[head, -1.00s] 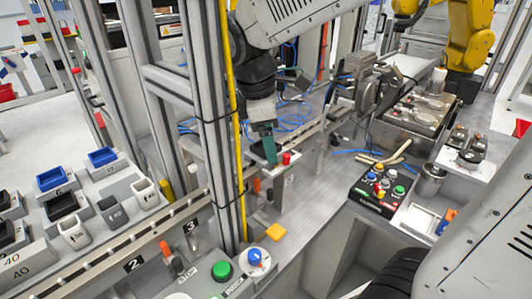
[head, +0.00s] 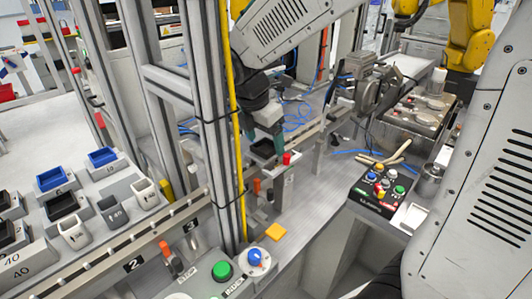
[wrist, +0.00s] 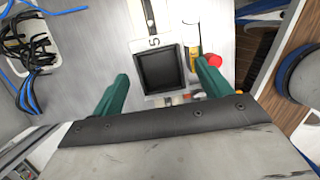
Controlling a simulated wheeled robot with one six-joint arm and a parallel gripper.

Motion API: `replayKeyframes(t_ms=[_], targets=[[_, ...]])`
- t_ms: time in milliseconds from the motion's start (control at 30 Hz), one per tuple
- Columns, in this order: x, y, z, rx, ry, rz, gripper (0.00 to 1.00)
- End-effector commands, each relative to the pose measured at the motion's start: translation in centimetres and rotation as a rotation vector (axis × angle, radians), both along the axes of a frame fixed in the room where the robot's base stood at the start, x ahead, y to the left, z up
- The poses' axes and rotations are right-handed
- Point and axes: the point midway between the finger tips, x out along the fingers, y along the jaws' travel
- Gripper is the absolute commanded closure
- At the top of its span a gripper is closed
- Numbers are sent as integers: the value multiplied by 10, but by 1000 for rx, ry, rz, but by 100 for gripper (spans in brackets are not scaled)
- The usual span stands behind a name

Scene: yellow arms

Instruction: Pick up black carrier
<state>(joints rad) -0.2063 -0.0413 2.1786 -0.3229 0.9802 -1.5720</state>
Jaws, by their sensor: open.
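The black carrier (head: 263,149) is a small, open, square black box. It sits at the end of the rail, beside a red button. In the wrist view the black carrier (wrist: 160,72) lies between the two green fingers, beyond their tips, next to the label "5". My gripper (wrist: 163,72) is open and empty, with a finger to each side of the carrier and gaps between. In the head view my gripper (head: 274,132) is just above and behind the carrier, and its fingers partly overlap each other.
A red button (head: 287,158) stands right beside the carrier; it also shows in the wrist view (wrist: 214,60). An aluminium post with a yellow strip (head: 229,130) rises close on the left. A button box (head: 378,190) is at right. Several bins stand at left.

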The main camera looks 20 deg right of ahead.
Motion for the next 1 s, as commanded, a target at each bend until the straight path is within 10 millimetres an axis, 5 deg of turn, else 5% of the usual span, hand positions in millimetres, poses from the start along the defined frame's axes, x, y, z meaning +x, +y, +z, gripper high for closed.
replayKeyframes(t_ms=[333,500,800,1000], targets=[[1,-3,-11,0,0,-1,23],[1,-3,-11,0,0,-1,67],[1,-2,-7,1,-2,0,69],[2,-2,23,1,-7,0,69]])
